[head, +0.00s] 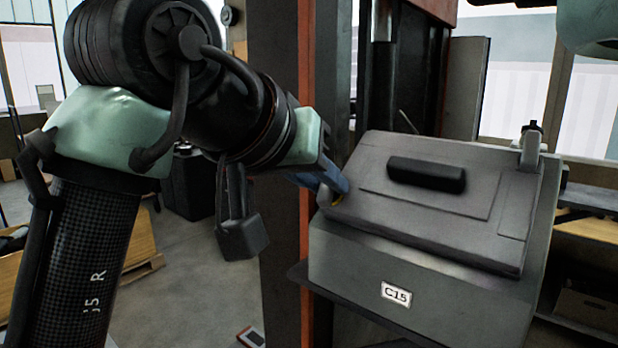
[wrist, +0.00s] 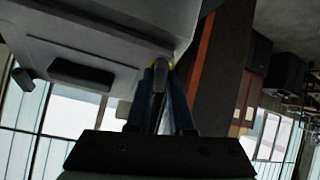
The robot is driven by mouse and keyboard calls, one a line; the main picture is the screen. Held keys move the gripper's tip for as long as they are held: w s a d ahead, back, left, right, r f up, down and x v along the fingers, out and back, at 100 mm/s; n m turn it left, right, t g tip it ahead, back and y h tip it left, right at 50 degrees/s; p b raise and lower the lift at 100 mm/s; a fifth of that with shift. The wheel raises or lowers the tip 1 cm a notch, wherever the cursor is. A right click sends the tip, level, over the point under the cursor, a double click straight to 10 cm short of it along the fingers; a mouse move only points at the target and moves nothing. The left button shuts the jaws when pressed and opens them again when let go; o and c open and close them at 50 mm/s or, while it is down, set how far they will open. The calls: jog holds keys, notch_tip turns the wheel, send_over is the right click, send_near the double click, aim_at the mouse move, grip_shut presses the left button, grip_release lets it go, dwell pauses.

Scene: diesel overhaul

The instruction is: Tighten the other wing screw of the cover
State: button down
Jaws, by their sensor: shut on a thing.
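The grey cover (head: 445,185) lies sloping on top of a grey housing (head: 350,268) with a "C15" label. It has a black handle (head: 426,174); the cover also shows in the wrist view (wrist: 105,40). My gripper (head: 332,188) is at the cover's left corner, its blue fingers shut on the left wing screw (wrist: 159,79). In the head view the fingers mostly hide that screw. The right wing screw (head: 530,150) stands upright at the cover's far right corner, clear of my gripper.
An orange and dark post (head: 305,120) rises close behind and left of my gripper. A shelf (head: 585,225) with a cardboard box (head: 590,303) stands at the right. The floor at the left is partly open.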

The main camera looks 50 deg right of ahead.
jog(key=shift+r, duration=0.1)
jog(key=m+g+p, duration=0.1)
jog(key=m, duration=0.2)
jog(key=shift+m, duration=0.3)
jog(key=shift+m+g, duration=0.4)
jog(key=shift+m, duration=0.4)
jog(key=shift+p, duration=0.3)
jog(key=shift+r+m+g+p, duration=0.1)
jog(key=shift+m+g+p, duration=0.35)
jog(key=shift+m, duration=0.45)
jog(key=m+g, duration=0.1)
jog(key=m, duration=0.2)
jog(key=shift+m, duration=0.4)
